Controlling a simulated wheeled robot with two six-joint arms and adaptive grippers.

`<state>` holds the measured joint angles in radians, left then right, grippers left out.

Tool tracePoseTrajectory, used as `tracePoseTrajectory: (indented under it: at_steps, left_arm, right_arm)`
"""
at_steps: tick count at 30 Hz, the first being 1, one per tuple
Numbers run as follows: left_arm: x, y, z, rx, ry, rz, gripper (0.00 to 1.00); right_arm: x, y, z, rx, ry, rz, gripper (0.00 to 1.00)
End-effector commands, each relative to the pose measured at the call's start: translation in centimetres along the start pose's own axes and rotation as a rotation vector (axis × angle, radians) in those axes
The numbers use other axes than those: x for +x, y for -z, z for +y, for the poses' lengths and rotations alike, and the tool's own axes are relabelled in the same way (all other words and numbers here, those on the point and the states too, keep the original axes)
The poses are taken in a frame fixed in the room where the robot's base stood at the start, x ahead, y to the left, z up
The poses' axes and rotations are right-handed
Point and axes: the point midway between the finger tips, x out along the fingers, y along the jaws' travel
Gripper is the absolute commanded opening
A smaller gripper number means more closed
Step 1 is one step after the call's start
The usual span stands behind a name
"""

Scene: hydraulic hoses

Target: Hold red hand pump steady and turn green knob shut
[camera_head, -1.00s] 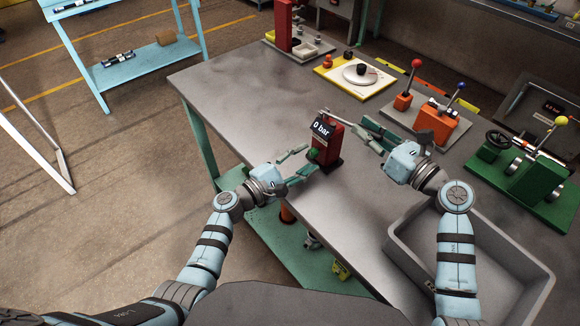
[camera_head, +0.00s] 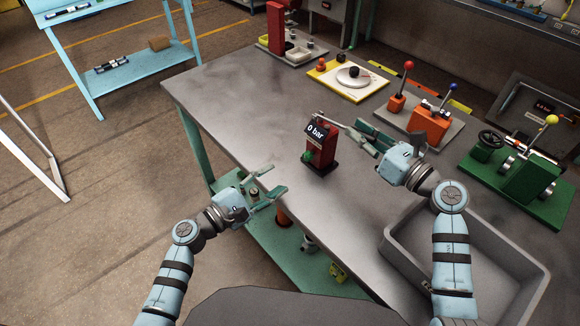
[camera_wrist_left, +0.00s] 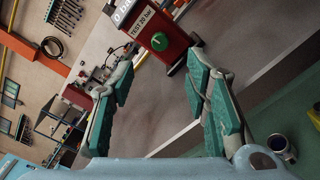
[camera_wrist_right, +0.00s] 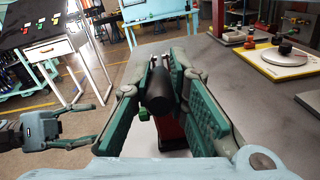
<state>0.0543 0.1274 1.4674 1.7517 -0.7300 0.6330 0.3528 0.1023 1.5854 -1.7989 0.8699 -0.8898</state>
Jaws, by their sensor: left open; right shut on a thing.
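The red hand pump (camera_head: 319,153) stands upright on the table, with a display (camera_head: 315,130) reading 0 bar. Its green knob (camera_head: 308,157) is low on the face turned towards me; the left wrist view shows the knob (camera_wrist_left: 159,41) with a pale line on it, below a "TEST 20 bar" label. My left gripper (camera_head: 277,180) is open and empty, apart from the knob on its near left side. My right gripper (camera_head: 364,138) is shut on the pump's lever, whose dark grip (camera_wrist_right: 160,91) lies between the fingers in the right wrist view.
A grey tray (camera_head: 405,263) stands at the front right of the table. Lever stations stand on a grey plate (camera_head: 449,135) and a green plate (camera_head: 472,178) to the right. A yellow-edged board (camera_head: 325,76) lies at the back. The left table surface is clear.

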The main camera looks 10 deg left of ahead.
Motion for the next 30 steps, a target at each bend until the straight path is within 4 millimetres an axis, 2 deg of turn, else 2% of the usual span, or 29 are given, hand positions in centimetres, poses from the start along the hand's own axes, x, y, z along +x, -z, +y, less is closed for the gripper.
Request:
tracePoseTrajectory:
  at_steps: [9, 12, 16, 23, 30]
  left_arm:
    - [7.9, -0.2, 0.1, -0.001, -0.001, -0.003, 0.43]
    - [9.7, -0.1, 0.1, -0.001, -0.002, -0.002, 0.43]
    - [10.8, -0.1, 0.0, 0.001, 0.001, -0.001, 0.43]
    - [10.9, -0.1, 0.0, 0.001, 0.001, -0.001, 0.43]
    - [10.9, -0.1, 0.0, 0.001, 0.000, -0.001, 0.04]
  right_arm:
    - [0.0, 0.1, 0.0, 0.001, -0.001, 0.001, 0.00]
    - [0.0, 0.1, 0.0, 0.001, 0.000, 0.001, 0.00]
    - [0.0, 0.1, 0.0, 0.001, 0.000, 0.001, 0.00]
    - [0.0, 0.1, 0.0, 0.001, 0.000, 0.001, 0.00]
    - [0.0, 0.1, 0.0, 0.001, 0.000, 0.001, 0.00]
